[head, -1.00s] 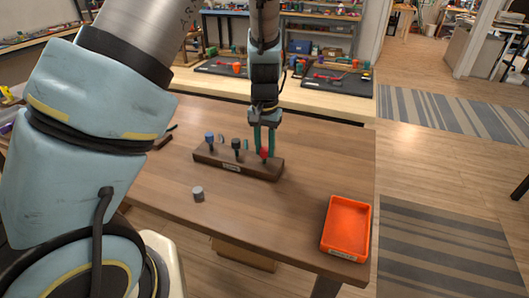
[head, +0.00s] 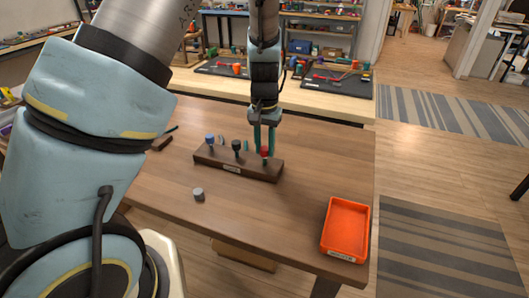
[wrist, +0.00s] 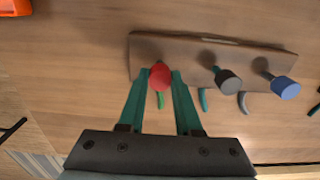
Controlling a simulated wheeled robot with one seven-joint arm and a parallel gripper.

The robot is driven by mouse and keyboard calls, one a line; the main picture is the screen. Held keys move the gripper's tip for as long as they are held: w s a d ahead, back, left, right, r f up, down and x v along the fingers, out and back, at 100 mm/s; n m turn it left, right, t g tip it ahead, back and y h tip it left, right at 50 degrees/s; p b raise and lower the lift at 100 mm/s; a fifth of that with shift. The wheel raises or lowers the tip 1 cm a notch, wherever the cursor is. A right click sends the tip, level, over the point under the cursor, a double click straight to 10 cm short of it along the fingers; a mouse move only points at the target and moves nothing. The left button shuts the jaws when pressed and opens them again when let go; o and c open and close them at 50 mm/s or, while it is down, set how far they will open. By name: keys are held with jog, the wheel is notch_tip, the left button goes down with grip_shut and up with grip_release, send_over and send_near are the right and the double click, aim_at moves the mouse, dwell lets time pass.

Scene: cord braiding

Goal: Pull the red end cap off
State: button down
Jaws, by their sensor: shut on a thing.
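The red end cap (head: 264,150) sits at the right end of the wooden block (head: 215,168) on the table; it also shows in the wrist view (wrist: 160,75). My gripper (head: 264,148) points down over that end of the block. Its teal fingers are shut on the red cap, one on each side, as the wrist view shows. A black cap (head: 236,146) and a blue cap (head: 210,140) stand on the same block to the left. I cannot tell whether the red cap has shifted on its post.
An orange tray (head: 325,240) stands at the table's front right. A loose grey cylinder (head: 198,194) stands in front of the block. Small curved green and grey pieces show beside the block in the wrist view. The table between block and tray is clear.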

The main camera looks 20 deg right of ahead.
jog(key=shift+r+p, duration=1.95)
jog(key=shift+r, duration=0.65)
jog(key=shift+f, duration=0.1)
